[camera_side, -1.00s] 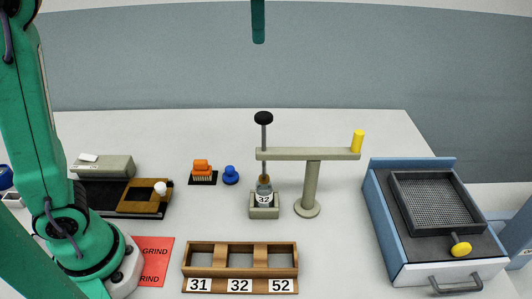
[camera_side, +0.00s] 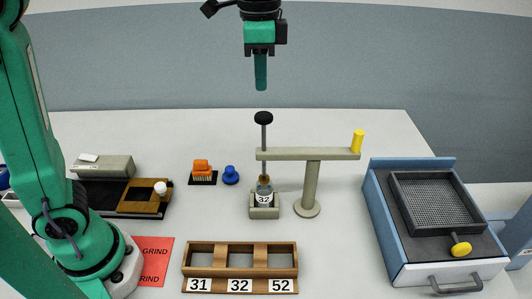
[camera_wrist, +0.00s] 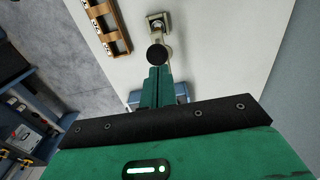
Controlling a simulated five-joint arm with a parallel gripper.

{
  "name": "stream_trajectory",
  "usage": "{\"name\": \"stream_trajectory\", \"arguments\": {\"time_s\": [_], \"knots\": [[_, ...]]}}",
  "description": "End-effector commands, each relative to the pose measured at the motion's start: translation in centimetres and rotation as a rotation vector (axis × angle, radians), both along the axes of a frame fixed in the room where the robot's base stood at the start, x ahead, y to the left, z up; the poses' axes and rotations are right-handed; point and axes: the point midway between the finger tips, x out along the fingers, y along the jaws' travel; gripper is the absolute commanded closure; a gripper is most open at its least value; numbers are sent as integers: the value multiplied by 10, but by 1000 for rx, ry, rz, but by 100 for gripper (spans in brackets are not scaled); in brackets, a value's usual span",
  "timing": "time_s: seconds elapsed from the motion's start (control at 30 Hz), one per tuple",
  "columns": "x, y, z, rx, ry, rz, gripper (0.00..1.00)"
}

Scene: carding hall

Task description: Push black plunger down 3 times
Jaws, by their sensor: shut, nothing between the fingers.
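The black plunger (camera_side: 264,118) is a round black knob on top of a thin upright grey rod. In the wrist view the black knob (camera_wrist: 157,55) shows just beyond my shut fingertips (camera_wrist: 158,68).
A wooden rack (camera_side: 240,272) labelled 31, 32, 52 stands in front. A yellow peg (camera_side: 358,141) stands on the arm's right end. A blue box with a sieve (camera_side: 372,205) is at right. An orange brush (camera_side: 201,168) and blue knob (camera_side: 231,175) lie left.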

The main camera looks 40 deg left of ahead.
Motion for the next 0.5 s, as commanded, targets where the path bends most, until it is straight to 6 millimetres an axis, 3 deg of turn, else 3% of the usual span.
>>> {"name": "stream_trajectory", "arguments": {"time_s": [0.3,0.5], "knots": [[-1,-2,-40,0,1,0,100],[-1,-3,-51,0,0,0,100]]}}
